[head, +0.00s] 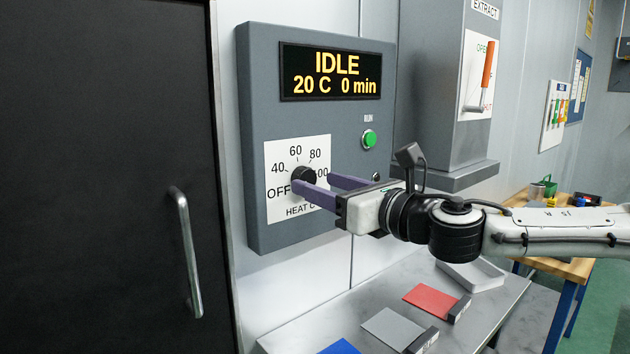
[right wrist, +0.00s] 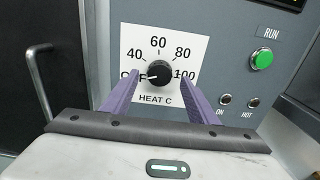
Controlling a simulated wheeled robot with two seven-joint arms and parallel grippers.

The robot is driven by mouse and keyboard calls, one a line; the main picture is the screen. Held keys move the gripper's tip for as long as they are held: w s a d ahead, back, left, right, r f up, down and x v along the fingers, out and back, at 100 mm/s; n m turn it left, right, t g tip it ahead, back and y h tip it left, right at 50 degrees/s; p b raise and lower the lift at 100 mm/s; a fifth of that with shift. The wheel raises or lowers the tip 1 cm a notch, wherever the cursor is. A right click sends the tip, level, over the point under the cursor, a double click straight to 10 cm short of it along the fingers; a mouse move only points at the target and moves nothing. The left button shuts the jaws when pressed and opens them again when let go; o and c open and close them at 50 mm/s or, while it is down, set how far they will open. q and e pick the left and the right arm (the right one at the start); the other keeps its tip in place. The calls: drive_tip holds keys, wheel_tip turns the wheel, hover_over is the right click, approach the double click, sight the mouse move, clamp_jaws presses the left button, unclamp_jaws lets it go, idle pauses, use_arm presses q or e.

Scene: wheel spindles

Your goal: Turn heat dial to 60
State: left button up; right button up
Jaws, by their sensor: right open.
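The heat dial (head: 303,174) is a black round knob on a white scale plate marked OFF, 40, 60, 80, 100 and HEAT C. It also shows in the right wrist view (right wrist: 159,72), where its white pointer line points left towards OFF. My right gripper (head: 312,184) is open in front of the dial plate. In the right wrist view its two purple fingers (right wrist: 160,80) stand left and right of the dial, with a gap on both sides. I cannot tell how far the fingertips are from the plate. My left gripper does not show.
The grey panel's display (head: 331,73) reads IDLE, 20 C, 0 min. A green RUN button (head: 369,138) sits right of the dial. A dark door with a handle (head: 186,252) is at left. Below is a bench (head: 300,334) with coloured mats. An orange-handled lever (head: 487,65) is at upper right.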

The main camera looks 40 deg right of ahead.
sight(304, 179)
drive_tip(key=shift+w, duration=0.85)
drive_tip(key=shift+w+a, duration=0.1)
drive_tip(key=shift+w, duration=0.25)
drive_tip(key=c, duration=1.1)
drive_tip(key=shift+o, duration=0.2)
drive_tip(key=shift+b, duration=0.3)
